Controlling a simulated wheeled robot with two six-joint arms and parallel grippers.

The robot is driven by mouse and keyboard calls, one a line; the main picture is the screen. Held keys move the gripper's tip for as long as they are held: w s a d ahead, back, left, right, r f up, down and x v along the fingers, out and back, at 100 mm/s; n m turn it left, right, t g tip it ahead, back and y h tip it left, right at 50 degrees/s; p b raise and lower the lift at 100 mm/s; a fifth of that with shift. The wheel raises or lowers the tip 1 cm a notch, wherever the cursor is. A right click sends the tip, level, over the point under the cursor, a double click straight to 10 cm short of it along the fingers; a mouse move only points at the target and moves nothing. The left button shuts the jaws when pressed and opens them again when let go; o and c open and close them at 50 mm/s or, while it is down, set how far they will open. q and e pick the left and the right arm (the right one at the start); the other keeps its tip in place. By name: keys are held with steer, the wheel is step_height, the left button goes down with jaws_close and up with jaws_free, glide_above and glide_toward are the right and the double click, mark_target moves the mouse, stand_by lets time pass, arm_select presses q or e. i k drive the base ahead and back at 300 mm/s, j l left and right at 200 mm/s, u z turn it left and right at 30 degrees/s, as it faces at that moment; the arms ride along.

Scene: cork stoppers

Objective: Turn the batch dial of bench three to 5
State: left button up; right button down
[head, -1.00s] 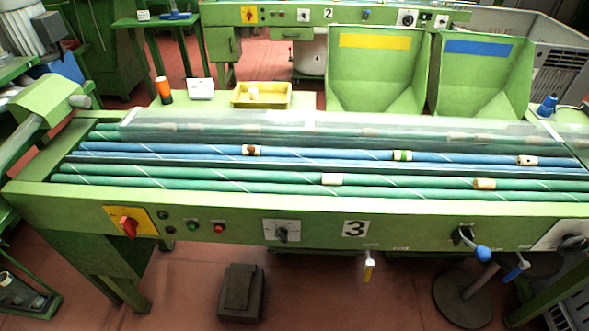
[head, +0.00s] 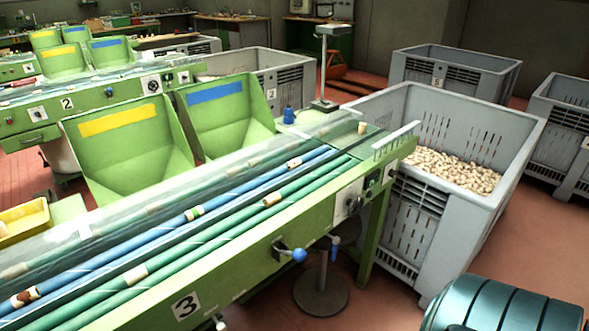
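The green bench with the "3" plate (head: 186,305) runs from the lower left to the middle of the head view. A white dial plate (head: 341,205) with a dark round knob (head: 352,205) is on its front rail near the right end. The plate is seen at a slant. Its figures and the knob's setting are too small to read, and I cannot tell from its markings that it is the batch dial. Neither of my grippers is in view.
A blue-knobbed lever (head: 298,255) sticks out left of the dial plate. A round dark stool base (head: 321,293) stands below. A large grey crate (head: 420,235) of corks stands beyond the bench's right end. A teal ribbed object (head: 505,303) fills the lower right corner.

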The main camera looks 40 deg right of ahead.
mark_target(392, 174)
steer(key=z, duration=2.05)
